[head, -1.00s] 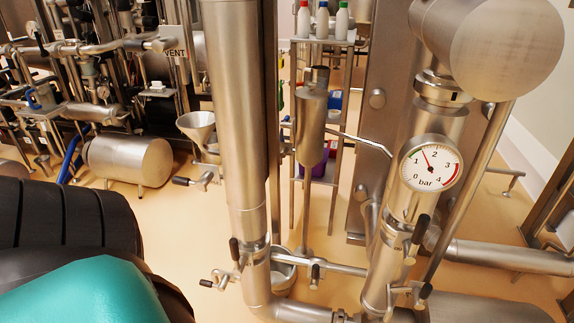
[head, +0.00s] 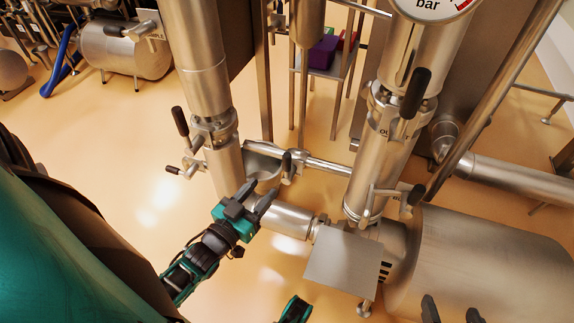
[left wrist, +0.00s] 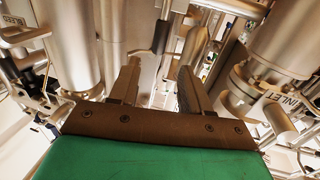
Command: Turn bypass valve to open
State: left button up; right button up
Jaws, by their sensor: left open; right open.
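A short cross pipe (head: 325,167) joins the two upright pipes. At its left end is a valve with an upright black-gripped handle (head: 287,164); no bypass label can be read on it, so I cannot be sure it is the bypass valve. My left gripper (head: 257,196) is open, just below and left of that handle, apparently empty. In the left wrist view its two fingers (left wrist: 158,88) stand apart, and a dark handle (left wrist: 161,36) shows beyond the gap. My right gripper (head: 452,312) shows only dark fingertips at the bottom edge, apart.
Black-gripped handles stand on the left upright pipe (head: 180,122) and the right one (head: 415,94), which has a partly hidden outlet label. A blank grey plate (head: 343,262) and a large steel cylinder (head: 490,265) lie front right. Open floor (head: 120,170) is at left.

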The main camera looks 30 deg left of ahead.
aim_at(284, 163)
pick_arm(q)
jog(key=w+b, duration=0.3)
jog(key=w, duration=0.9)
jog(key=shift+c, duration=0.3)
grip_shut()
